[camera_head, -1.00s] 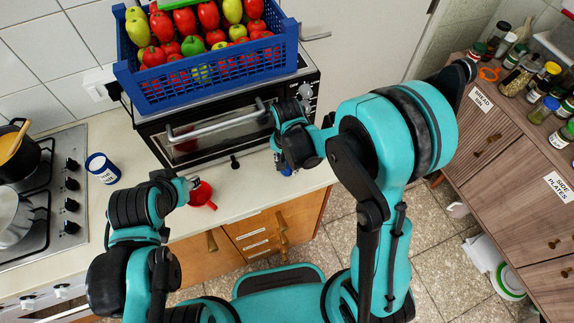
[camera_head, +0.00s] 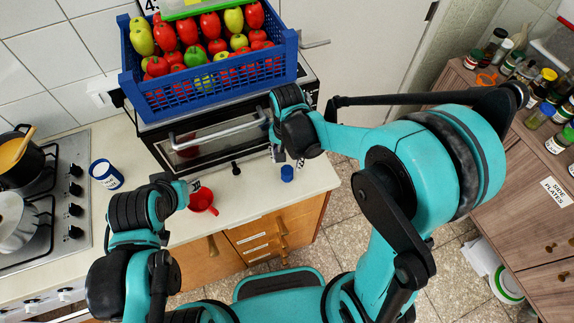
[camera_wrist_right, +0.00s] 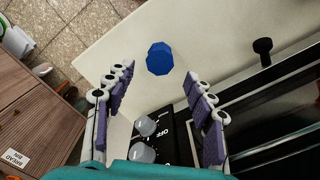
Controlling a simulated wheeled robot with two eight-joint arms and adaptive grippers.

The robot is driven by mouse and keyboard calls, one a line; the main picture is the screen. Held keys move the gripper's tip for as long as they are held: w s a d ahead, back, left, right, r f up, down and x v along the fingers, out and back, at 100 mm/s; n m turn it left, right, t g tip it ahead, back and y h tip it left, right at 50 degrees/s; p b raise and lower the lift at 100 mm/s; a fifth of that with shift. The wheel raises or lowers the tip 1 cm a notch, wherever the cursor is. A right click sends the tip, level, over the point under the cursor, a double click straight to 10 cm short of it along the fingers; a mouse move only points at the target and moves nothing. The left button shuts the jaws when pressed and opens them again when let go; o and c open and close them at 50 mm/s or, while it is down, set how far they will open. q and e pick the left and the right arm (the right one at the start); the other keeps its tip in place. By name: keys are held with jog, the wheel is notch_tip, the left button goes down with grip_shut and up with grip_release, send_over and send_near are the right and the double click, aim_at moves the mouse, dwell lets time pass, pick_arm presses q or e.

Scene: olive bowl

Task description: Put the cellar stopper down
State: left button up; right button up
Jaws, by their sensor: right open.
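The blue stopper (camera_head: 287,173) stands on the pale counter (camera_head: 245,197) near its right front corner. It also shows in the right wrist view (camera_wrist_right: 159,58), beyond the fingertips and apart from them. My right gripper (camera_head: 288,156) is beside the stopper on the oven side. In the wrist view its purple-padded fingers (camera_wrist_right: 160,88) are spread with nothing between them. The blue-and-white cellar (camera_head: 106,174) stands on the counter at left, by the stove. My left gripper (camera_head: 192,185) is beside a red funnel-like cup (camera_head: 202,200); its fingers are too small to read.
A black oven (camera_head: 210,145) stands behind the counter's front strip, with a blue crate (camera_head: 215,92) of fruit and vegetables on top. The stove (camera_head: 45,200) with pots is at left. A wooden cabinet (camera_head: 520,190) with jars is at right. Bare counter lies around the stopper.

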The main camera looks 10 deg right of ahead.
aim_at(288, 170)
jog(key=s+d+r+n+t, duration=0.6)
jog(key=s+d+r+t, duration=0.1)
jog(key=r, duration=0.5)
jog(key=s+d, duration=0.1)
jog(key=s, duration=0.1)
jog(key=shift+s+d+r+n+p, duration=0.35)
jog(key=shift+n, duration=0.05)
